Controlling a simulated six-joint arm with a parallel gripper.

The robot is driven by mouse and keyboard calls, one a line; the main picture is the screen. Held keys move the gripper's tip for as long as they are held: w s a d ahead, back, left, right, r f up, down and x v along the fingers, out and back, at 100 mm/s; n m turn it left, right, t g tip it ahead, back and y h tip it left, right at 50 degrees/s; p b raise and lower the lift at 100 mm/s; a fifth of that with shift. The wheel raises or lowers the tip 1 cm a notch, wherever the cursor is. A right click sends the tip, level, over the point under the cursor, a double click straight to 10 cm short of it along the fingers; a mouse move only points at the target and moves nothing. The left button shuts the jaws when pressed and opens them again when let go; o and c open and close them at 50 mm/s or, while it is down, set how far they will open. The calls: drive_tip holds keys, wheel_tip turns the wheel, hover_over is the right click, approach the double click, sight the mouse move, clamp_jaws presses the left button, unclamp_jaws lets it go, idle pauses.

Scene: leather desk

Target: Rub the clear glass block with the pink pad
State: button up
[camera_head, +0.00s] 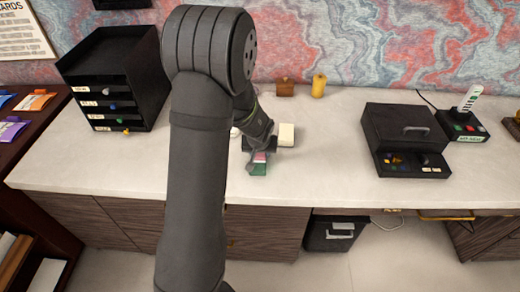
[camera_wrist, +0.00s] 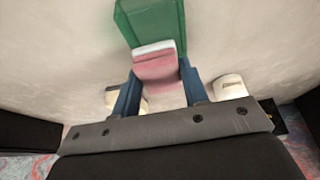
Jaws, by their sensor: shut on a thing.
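The pink pad (camera_wrist: 157,68) has a white edge and sits between the blue fingers of my gripper (camera_wrist: 159,76), which is shut on it. It shows as a small pink patch (camera_head: 260,157) in the head view, partly covered by the gripper. A green, glassy-looking block (camera_wrist: 152,22) lies on the desktop right at the pad's white edge; it also shows in the head view (camera_head: 258,169) near the desk's front edge. The pad overlaps the block's near end in the wrist view; I cannot tell whether they touch. No colourless block shows.
A cream block (camera_head: 287,134) stands just right of my gripper. A brown box (camera_head: 285,87) and a yellow cylinder (camera_head: 319,86) stand at the back. A black drawer stack (camera_head: 118,80) is at left, a black case (camera_head: 405,140) at right. The desktop (camera_head: 335,165) between is clear.

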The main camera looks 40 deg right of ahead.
sight(259, 164)
drive_tip(key=shift+s+a, duration=1.4)
drive_tip(key=shift+v, duration=1.25)
drive_tip(key=shift+w+d+r, duration=0.1)
drive_tip(key=shift+r, duration=2.8)
